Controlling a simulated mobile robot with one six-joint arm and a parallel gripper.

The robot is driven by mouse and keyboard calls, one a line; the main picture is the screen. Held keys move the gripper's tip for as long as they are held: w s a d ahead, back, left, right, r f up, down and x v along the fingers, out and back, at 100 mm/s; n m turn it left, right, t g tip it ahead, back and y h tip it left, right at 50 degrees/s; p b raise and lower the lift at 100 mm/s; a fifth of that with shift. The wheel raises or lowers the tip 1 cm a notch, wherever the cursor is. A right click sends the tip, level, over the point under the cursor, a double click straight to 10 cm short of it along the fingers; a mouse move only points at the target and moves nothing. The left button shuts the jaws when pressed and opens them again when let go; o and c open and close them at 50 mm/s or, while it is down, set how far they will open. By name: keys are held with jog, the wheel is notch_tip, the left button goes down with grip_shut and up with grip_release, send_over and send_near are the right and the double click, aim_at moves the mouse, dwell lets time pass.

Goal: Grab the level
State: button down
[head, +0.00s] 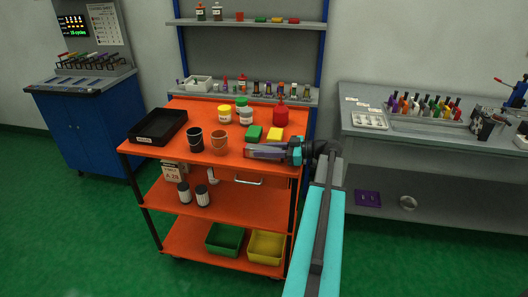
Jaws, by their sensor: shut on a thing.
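My gripper (258,151) is over the front right part of the orange cart's top shelf, pointing left. It is shut on a slim purplish bar, the level (266,151), which lies along the fingers and is largely hidden by them. I cannot tell whether the level touches the shelf.
A grey workbench (440,155) with tools stands right. A blue cabinet (85,130) stands left. Green floor is free in front.

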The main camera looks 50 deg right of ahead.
jog(key=shift+r, duration=0.15)
jog(key=shift+r+b, duration=0.4)
jog(key=shift+r, duration=0.8)
jog(key=s+d+r+b, duration=0.1)
jog(key=s+d, duration=0.1)
jog(key=s, duration=0.5)
jog(key=s+d+r+b, duration=0.1)
jog(key=s+d, duration=0.1)
jog(key=s, duration=0.6)
jog(key=shift+s+d+r+b, duration=0.15)
jog(key=shift+d+b, duration=0.15)
jog(key=shift+b, duration=0.1)
